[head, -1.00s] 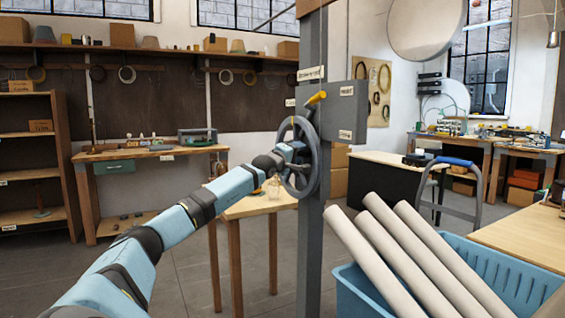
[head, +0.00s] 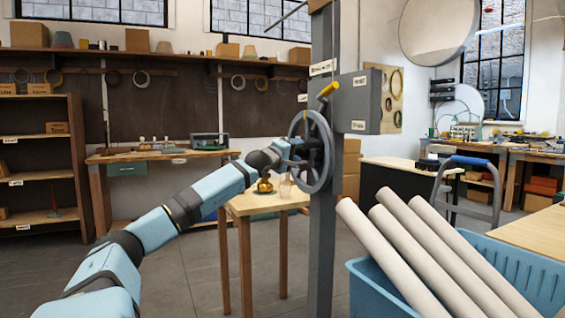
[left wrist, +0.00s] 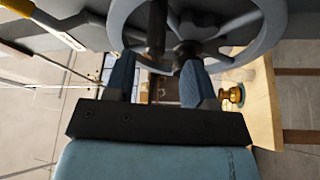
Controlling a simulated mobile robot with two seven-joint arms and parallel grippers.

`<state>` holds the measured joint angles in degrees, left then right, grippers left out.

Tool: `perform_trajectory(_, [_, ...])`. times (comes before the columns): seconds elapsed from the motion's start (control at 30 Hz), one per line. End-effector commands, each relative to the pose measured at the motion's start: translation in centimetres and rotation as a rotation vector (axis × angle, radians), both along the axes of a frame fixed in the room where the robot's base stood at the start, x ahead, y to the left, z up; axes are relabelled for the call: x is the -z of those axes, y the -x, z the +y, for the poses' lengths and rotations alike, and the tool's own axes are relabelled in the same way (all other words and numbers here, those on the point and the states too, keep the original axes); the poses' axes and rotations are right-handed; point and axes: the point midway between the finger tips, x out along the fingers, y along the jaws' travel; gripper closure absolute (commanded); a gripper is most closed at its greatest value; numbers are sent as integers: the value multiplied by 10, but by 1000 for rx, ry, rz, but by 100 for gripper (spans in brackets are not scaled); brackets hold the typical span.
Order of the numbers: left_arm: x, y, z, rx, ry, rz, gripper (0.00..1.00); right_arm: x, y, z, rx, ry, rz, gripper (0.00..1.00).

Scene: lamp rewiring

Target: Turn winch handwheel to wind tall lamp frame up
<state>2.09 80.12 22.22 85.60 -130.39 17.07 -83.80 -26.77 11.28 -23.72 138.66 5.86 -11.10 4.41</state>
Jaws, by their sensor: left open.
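My left gripper (head: 293,153) reaches the wheel's near side at hub height. In the left wrist view the wheel (left wrist: 255,42) fills the top. The two blue fingertips of my left gripper (left wrist: 158,80) stand apart below the hub, with a dark bar between them. I cannot tell whether they touch the wheel. The tall lamp frame cannot be made out. My right gripper is not in view.
A small wooden table (head: 238,205) with a brass piece (head: 264,185) stands behind my left arm. A blue crate (head: 540,278) with several pale tubes (head: 407,258) is at the front right. A blue-handled cart (head: 470,162) stands behind it. Open floor lies at the left.

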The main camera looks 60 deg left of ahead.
Motion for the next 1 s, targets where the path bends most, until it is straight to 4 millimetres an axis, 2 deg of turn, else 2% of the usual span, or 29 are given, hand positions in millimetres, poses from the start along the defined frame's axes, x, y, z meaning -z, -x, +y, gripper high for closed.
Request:
perform_trajectory(0.13, [4, 12, -5, 3, 3, 0, 50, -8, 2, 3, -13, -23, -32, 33])
perform_trajectory(0.3, [6, 35, -10, 1, 1, 0, 50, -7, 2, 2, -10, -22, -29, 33])
perform_trajectory(0.5, [8, 53, -17, 2, 0, 1, 50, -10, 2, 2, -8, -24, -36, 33])
perform_trajectory(1.0, [8, 58, -18, 1, -2, 1, 50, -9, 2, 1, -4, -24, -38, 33])
